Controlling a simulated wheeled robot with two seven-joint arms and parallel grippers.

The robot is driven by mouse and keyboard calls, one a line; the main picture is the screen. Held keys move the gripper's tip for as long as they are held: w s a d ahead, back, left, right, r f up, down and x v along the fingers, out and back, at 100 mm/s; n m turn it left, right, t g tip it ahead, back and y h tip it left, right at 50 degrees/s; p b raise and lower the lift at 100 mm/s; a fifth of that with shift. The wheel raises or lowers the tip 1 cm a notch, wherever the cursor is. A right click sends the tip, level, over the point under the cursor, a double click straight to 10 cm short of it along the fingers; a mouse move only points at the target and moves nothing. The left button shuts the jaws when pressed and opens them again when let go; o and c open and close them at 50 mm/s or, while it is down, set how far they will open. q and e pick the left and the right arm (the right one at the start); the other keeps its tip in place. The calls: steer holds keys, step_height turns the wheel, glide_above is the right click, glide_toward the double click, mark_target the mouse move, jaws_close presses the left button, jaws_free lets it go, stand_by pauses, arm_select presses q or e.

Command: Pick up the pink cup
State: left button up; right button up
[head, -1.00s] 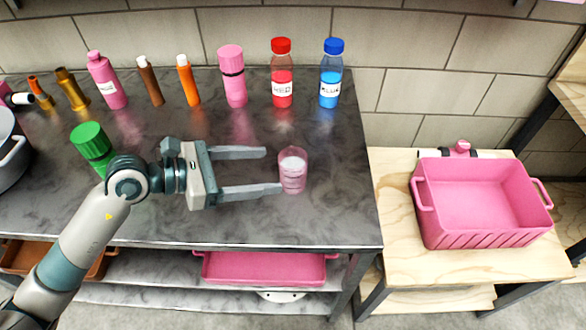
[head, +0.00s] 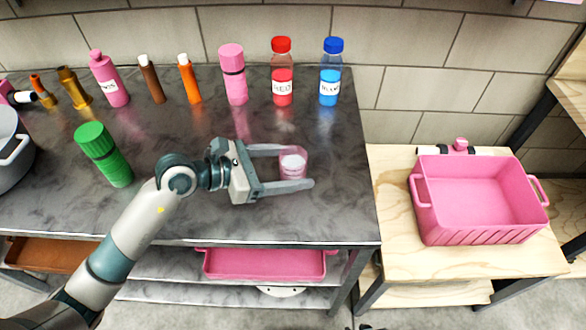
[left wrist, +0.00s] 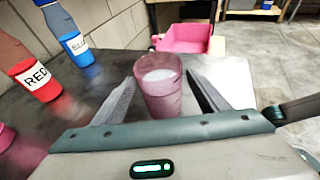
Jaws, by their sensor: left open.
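The pink cup (head: 292,162) is translucent, with whitish contents, and stands upright on the dark table near its right end. My left gripper (head: 297,167) is open, its two fingers reaching along either side of the cup. In the left wrist view the cup (left wrist: 161,90) stands between the open fingers, with a gap visible to each side. The lower part of the cup is partly hidden by the near finger in the head view. My right gripper is not in view.
Red (head: 281,75) and blue (head: 330,75) bottles stand at the table's back, beside a pink container (head: 233,78). A green container (head: 103,155) is left of my arm. A pink crate (head: 480,235) sits on the lower wooden table at right. The table's right front is clear.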

arm_select(q)
steer(key=x, duration=0.3)
steer(key=shift+d+p, duration=0.15)
steer(key=shift+p, duration=0.25)
steer(key=shift+w+d+f, duration=0.2)
steer(key=shift+d+f, duration=0.1)
steer(key=shift+d, duration=0.2)
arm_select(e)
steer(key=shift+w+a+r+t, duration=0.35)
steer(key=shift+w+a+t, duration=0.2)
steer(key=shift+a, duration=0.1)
arm_select(q)
steer(key=shift+c, duration=0.6)
steer(key=c, duration=1.1)
steer(key=shift+c, duration=0.2)
steer(key=shift+r, duration=0.35)
